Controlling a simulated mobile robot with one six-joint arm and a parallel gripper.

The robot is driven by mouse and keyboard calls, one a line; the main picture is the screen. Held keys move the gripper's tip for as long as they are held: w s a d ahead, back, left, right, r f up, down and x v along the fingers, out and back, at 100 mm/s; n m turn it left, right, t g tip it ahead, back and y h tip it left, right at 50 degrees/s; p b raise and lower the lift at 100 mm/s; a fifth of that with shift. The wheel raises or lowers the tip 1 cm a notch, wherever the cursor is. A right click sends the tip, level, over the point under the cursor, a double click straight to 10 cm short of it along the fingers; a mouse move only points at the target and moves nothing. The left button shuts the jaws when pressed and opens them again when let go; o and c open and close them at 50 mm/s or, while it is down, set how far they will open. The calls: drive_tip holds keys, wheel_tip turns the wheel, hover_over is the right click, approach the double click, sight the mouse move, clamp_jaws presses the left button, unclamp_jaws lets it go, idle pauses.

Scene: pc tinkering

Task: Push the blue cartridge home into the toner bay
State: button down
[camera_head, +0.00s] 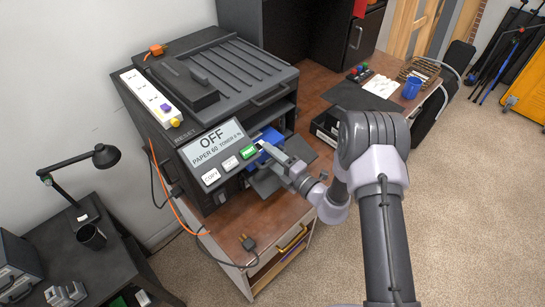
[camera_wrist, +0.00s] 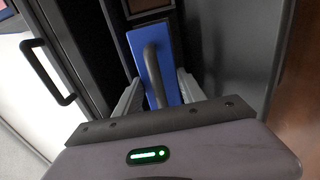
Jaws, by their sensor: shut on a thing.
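The blue cartridge (camera_head: 267,141) is at the front of the dark printer, by the open bay area right of the control panel. In the wrist view the blue cartridge (camera_wrist: 151,62) has a grey handle bar (camera_wrist: 155,77) along its face. My gripper (camera_wrist: 158,90) is shut on the blue cartridge at its handle, one finger on each side. My gripper also shows in the head view (camera_head: 278,155), reaching in from the right. The toner bay (camera_wrist: 146,8) shows as a dark opening beyond the cartridge. How deep the cartridge sits cannot be told.
The printer panel (camera_head: 213,150) reads OFF, PAPER 60, TONER 0 %. A dark flap (camera_head: 268,184) sticks out below my gripper. A black door handle (camera_wrist: 47,72) stands left in the wrist view.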

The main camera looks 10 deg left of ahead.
sight(260, 148)
drive_tip(key=shift+x, duration=2.45)
drive_tip(key=c, duration=0.6)
unclamp_jaws()
drive_tip(key=shift+o, duration=0.4)
drive_tip(key=shift+f, duration=0.15)
